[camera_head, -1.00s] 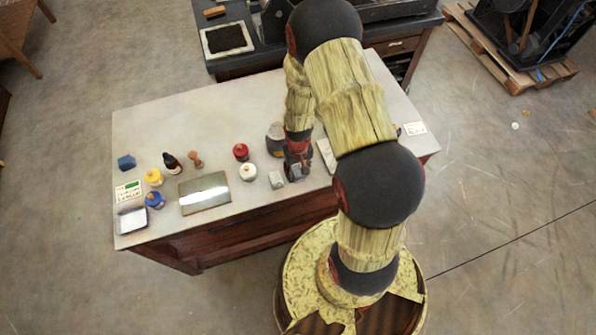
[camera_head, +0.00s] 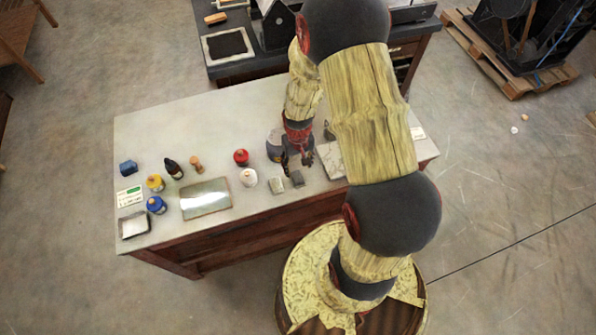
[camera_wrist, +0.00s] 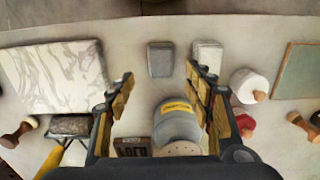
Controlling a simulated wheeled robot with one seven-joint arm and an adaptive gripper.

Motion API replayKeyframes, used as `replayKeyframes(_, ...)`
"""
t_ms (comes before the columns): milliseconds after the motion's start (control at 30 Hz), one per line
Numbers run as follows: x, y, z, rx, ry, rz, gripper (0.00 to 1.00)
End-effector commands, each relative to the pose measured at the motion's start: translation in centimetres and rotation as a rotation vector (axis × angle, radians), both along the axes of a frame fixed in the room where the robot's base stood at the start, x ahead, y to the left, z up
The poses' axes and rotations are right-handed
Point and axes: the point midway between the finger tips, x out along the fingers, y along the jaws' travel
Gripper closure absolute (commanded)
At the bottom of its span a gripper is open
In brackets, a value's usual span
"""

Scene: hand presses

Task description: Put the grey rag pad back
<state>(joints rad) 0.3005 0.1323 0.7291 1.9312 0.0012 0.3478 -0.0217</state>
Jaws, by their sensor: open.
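The grey rag pad (camera_head: 297,178) lies flat near the front edge of the pale table, just right of a paler, whitish pad (camera_head: 277,185). In the wrist view the grey pad (camera_wrist: 160,58) lies beside the pale pad (camera_wrist: 207,55), with a small gap between them. My gripper (camera_head: 298,165) is open and empty, above the table just behind the grey pad. In the wrist view the fingers of my gripper (camera_wrist: 158,78) are spread to either side of the grey pad's line, with the pad beyond their tips and apart from them.
A grey, yellow-labelled container (camera_wrist: 178,122) stands below the fingers in the wrist view. A marbled slab (camera_wrist: 55,75) is on one side. A white-topped jar (camera_head: 248,177), red jar (camera_head: 241,156) and metal plate (camera_head: 205,198) are to the left.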

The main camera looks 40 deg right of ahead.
Motion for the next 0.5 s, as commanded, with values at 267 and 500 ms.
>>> replayKeyframes(267, 0.0, 0.0, 3.3, -0.001, -0.002, 0.001, 0.48)
replayKeyframes(500, 1.5, 1.6, 11.0, -0.023, -0.08, 0.044, 0.48)
